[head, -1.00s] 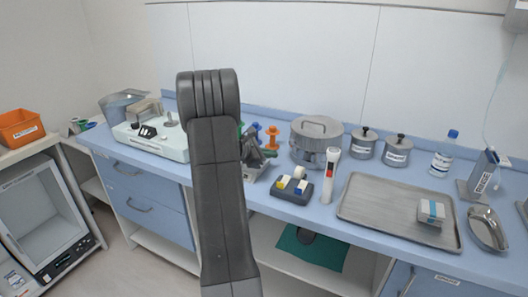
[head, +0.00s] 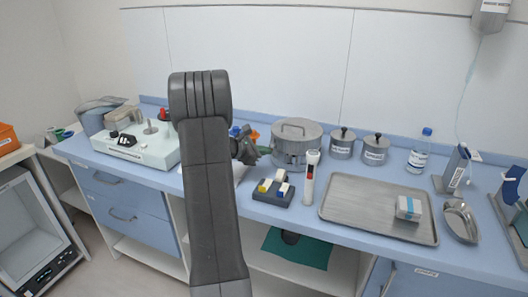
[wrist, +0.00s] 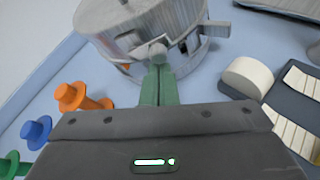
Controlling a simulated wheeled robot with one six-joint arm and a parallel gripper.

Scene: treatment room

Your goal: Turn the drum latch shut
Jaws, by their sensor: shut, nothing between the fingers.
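The metal drum (head: 297,145) stands on the blue bench, its lid handle on top. In the wrist view the drum (wrist: 105,18) fills the upper middle, with grey latch fittings (wrist: 185,42) on its near side. A round-ended grey piece sits right at my fingertips; I cannot tell whether they touch it. My gripper (wrist: 158,70) has its green fingers together, empty, pointing at the drum's near side. In the head view my gripper (head: 252,150) is just left of the drum, partly hidden by my arm. The latch's exact angle is unclear.
Orange, blue and green pegs (wrist: 75,97) stand left of my gripper. A dark block with white, yellow and blue pieces (head: 274,191) and a white tube (head: 310,178) stand close in front of the drum. Two lidded pots (head: 342,143) and a tray (head: 375,222) lie right.

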